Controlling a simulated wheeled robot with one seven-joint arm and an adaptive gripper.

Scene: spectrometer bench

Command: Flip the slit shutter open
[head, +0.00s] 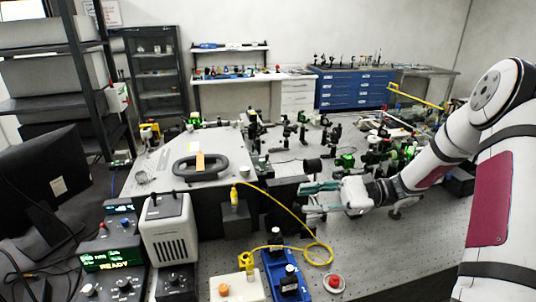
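My gripper (308,198) reaches in from the right, its fingers pointing left, with teal showing on them. It is at the right end of the dark front face of a large grey instrument housing (150,165). The fingers are small here, and I cannot tell whether they are apart or closed, or whether they touch anything. I cannot make out the slit shutter for certain. It may be hidden by or lie close to my gripper. A dark round part (312,166) stands just above the fingers.
A yellow fibre cable (290,212) loops from a black block (236,217) below left of my gripper. Optics crowd the bench behind. The perforated bench top (400,245) is clear at front right.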

